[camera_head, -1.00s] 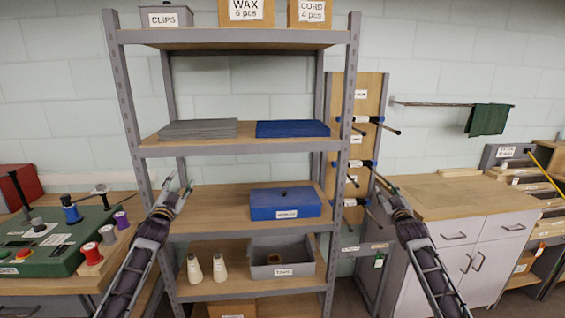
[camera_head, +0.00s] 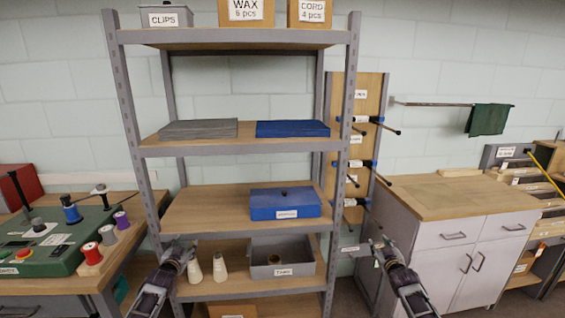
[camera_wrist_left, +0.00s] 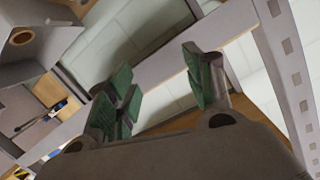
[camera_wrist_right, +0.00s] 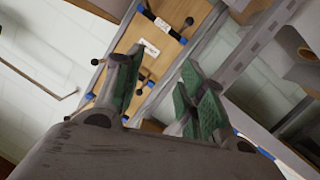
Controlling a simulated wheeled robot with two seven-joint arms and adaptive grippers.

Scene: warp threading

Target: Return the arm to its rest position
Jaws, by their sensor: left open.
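My left gripper (camera_head: 178,250) is low at the front left of the shelf rack, in front of its lower shelves. Its green-padded fingers stand apart with nothing between them in the left wrist view (camera_wrist_left: 158,78). My right gripper (camera_head: 380,246) is low to the right of the rack, in front of the grey drawer cabinet's left side. Its fingers are also apart and empty in the right wrist view (camera_wrist_right: 160,72). I cannot tell whether the left gripper touches the rack post behind it.
The shelf rack (camera_head: 122,90) holds a blue lidded box (camera_head: 285,204), a grey bin (camera_head: 281,270) and two white cones (camera_head: 207,269). A green machine with spools (camera_head: 50,262) stands on the left bench. The wooden-topped cabinet (camera_head: 455,193) is at the right, its top mostly clear.

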